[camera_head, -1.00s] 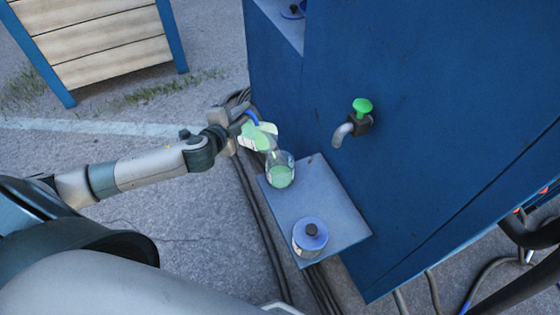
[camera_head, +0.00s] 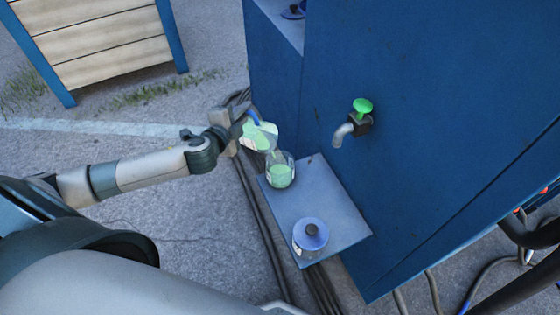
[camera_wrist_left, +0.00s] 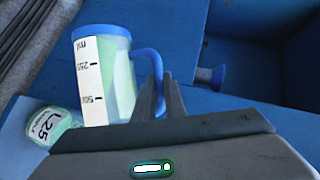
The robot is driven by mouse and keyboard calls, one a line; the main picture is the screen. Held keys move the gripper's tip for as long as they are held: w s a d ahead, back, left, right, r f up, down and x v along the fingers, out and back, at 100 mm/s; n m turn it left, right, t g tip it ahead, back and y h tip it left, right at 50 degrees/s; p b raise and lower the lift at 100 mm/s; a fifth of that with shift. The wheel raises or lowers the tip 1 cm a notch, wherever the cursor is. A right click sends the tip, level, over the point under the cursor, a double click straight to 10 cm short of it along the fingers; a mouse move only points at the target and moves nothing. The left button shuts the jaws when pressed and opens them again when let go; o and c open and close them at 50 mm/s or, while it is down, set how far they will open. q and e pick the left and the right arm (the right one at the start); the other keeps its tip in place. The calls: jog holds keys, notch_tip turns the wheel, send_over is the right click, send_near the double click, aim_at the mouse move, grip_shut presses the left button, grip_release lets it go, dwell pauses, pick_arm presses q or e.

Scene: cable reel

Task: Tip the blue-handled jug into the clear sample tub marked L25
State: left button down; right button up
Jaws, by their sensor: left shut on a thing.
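The blue-handled jug (camera_head: 259,138) is tilted to the right, with green liquid inside. My left gripper (camera_head: 240,121) is shut on its blue handle. In the left wrist view the fingers (camera_wrist_left: 162,97) close on that handle, and the jug (camera_wrist_left: 121,80) shows a blue rim and a white ml scale. The clear sample tub (camera_head: 280,172) stands at the far left corner of the shelf, just below and right of the jug, and holds green liquid. Its L25 label shows on the tub in the left wrist view (camera_wrist_left: 48,127). My right gripper is out of view.
A tap with a green knob (camera_head: 362,106) sticks out of the blue cabinet (camera_head: 440,90) above the shelf. Cables (camera_head: 262,235) run on the ground beside the shelf.

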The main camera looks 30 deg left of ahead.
aim_at(253, 114)
pick_arm(q)
jog(key=shift+d+r, duration=0.1)
jog(key=shift+d, duration=0.05)
jog(key=shift+d, duration=0.15)
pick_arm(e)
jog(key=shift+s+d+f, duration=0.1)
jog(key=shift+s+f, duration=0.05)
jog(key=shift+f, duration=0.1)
pick_arm(q)
jog(key=shift+s+d+r+m+p, duration=0.1)
jog(key=shift+d+r+m+p, duration=0.1)
jog(key=shift+d+m+p, duration=0.15)
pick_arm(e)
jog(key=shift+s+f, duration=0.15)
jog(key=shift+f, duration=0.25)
pick_arm(q)
jog(key=shift+s+d+r, duration=0.1)
jog(key=shift+d+r, duration=0.05)
jog(key=shift+d, duration=0.1)
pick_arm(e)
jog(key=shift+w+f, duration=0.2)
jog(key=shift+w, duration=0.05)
pick_arm(q)
jog(key=shift+d+p, duration=0.15)
jog(key=shift+p, duration=0.15)
